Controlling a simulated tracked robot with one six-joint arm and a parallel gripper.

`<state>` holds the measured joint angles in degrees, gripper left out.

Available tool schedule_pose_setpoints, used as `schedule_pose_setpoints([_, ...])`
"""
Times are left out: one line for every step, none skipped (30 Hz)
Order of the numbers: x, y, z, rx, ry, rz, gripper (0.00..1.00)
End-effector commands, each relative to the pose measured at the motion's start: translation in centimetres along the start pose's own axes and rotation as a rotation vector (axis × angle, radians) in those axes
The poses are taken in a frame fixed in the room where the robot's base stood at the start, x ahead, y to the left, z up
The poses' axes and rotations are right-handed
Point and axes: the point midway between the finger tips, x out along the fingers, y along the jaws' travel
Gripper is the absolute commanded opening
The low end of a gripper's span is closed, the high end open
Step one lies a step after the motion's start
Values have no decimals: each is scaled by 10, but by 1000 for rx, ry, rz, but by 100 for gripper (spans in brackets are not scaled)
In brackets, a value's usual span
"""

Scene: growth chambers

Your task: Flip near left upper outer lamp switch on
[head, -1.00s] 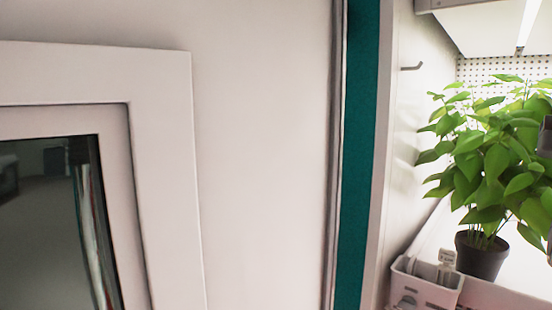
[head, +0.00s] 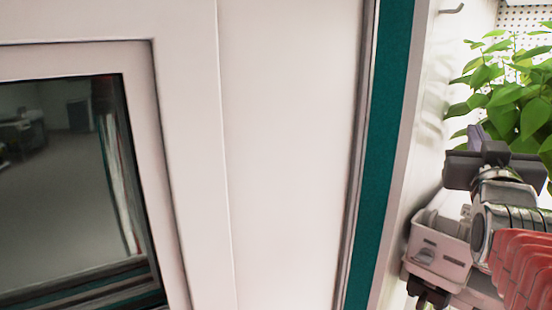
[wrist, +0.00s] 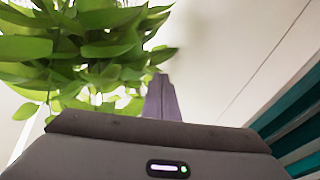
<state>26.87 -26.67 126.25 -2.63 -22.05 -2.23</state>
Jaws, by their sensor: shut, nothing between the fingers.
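My gripper (head: 476,133) is at the right of the head view, inside the open chamber in front of the leafy plant. Its purple-grey fingers are shut together and point up and away, with nothing between them. In the wrist view the closed fingers (wrist: 162,98) rise past the gripper's dark body, just right of the foliage. No lamp and no lamp switch can be made out in either view now.
A green plant (head: 513,90) stands close behind my gripper. A white box (head: 440,250) sits below it at the chamber's edge. A teal seal (head: 385,160) edges the white door (head: 290,150) with its dark window (head: 65,190). A hook (head: 452,9) is on the chamber wall.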

Motion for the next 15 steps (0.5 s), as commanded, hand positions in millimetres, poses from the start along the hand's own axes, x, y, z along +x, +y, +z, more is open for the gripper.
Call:
schedule_pose_setpoints([-6, -12, 11, -7, -45, -25, 0])
schedule_pose_setpoints([-10, -18, 19, -14, -75, -39, 0])
schedule_pose_setpoints([-16, -26, 29, -22, -115, -58, 0])
schedule_pose_setpoints([-20, -32, 37, -29, -145, -71, 0])
schedule_pose_setpoints([-25, -38, 45, -35, -175, -85, 0])
schedule_pose_setpoints([-32, -45, 55, -45, -214, -104, 0])
schedule_pose_setpoints([-37, -50, 63, -53, -244, -117, 0])
schedule_pose_setpoints([-42, -56, 70, -62, -273, -132, 0])
schedule_pose_setpoints([-50, -62, 80, -73, -311, -150, 0])
schedule_pose_setpoints([-56, -67, 88, -83, -340, -163, 0])
schedule_pose_setpoints([-62, -72, 95, -90, -368, -175, 0])
schedule_pose_setpoints([-71, -78, 105, -99, -407, -195, 0])
schedule_pose_setpoints([-78, -83, 112, -105, -435, -212, 0])
schedule_pose_setpoints([-85, -87, 119, -108, -463, -225, 0])
schedule_pose_setpoints([-94, -92, 129, -111, -503, -241, 0])
